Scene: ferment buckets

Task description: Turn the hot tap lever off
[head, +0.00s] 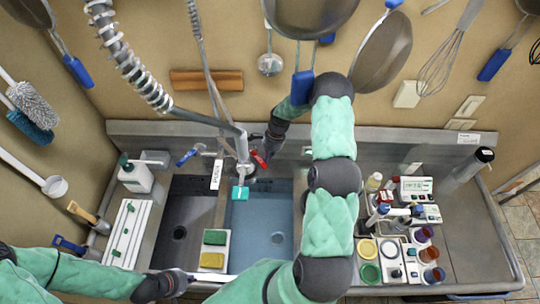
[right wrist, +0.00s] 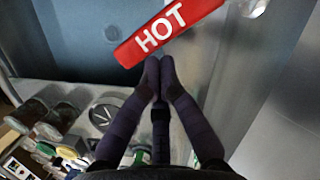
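The hot tap lever is a red handle marked HOT (right wrist: 165,33). In the head view the red lever (head: 260,160) sticks out beside the tap body (head: 243,170) at the back of the sink. My right gripper (right wrist: 159,66) has its fingertips together, right at the lever's lower edge in the wrist view. Nothing shows between them, and I cannot tell whether they touch the lever. In the head view it reaches down over the lever from behind. A blue lever (head: 187,157) is on the tap's left side. My left gripper (head: 190,279) is low at the sink's front edge; its fingers are unclear.
A bluish basin (head: 263,240) lies under the tap, with a darker basin (head: 178,205) to its left. Sponges (head: 213,250) sit on the divider between them. Bottles, jars and instruments crowd the right counter (head: 465,225). Pans and a whisk (head: 443,65) hang on the back wall.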

